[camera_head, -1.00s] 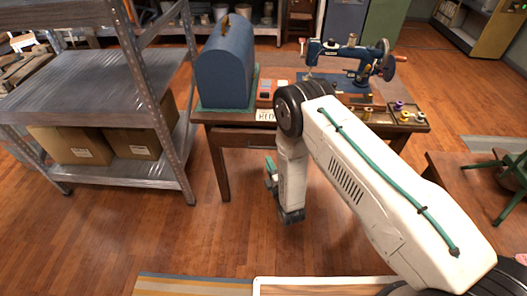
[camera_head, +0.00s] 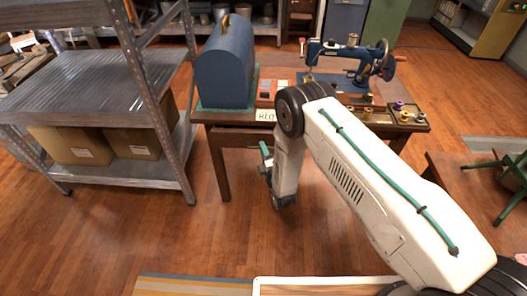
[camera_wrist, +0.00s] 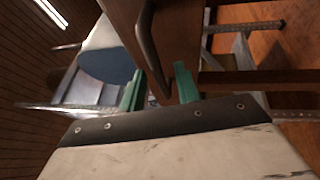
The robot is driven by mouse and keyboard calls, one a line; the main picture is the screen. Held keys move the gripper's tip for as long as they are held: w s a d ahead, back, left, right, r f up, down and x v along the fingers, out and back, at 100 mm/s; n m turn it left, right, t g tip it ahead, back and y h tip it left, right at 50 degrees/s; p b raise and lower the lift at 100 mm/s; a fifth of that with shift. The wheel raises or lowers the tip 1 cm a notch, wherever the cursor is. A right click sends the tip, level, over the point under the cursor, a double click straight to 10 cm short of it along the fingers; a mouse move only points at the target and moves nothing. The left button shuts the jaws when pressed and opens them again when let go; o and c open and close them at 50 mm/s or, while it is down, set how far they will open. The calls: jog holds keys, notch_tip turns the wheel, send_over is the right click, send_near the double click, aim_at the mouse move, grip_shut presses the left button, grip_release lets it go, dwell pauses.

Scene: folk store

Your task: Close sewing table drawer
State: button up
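The wooden sewing table (camera_head: 217,117) stands ahead, with its drawer front (camera_head: 243,137) under the near edge, partly hidden by my arm. How far the drawer stands out is hard to tell. In the wrist view a brown wooden front (camera_wrist: 178,28), apparently the drawer, carries a dark curved handle (camera_wrist: 148,42). My gripper (camera_wrist: 160,88) has two green fingers spread apart, with the handle's lower end near the gap between them. Contact cannot be made out. In the head view my gripper (camera_head: 265,163) hangs below and in front of the table edge, mostly behind my wrist.
A blue rounded case (camera_head: 226,65), a blue sewing machine (camera_head: 345,60) and a tray of spools (camera_head: 403,117) stand on the table. A metal shelf (camera_head: 95,85) with cardboard boxes is close on the left. A low brown table (camera_head: 465,180) is at right. The floor between is clear.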

aim_at(268, 144)
grip_shut()
jog(key=w, duration=0.7)
jog(key=shift+w+d, duration=0.2)
jog(key=shift+w, duration=0.15)
jog(key=shift+w+r, duration=0.1)
jog(key=shift+w, duration=0.35)
grip_release()
jog(key=shift+w, duration=0.1)
jog(key=v, duration=0.7)
jog(key=shift+s+d+f, duration=0.1)
jog(key=shift+s+f, duration=0.1)
jog(key=shift+s, duration=0.2)
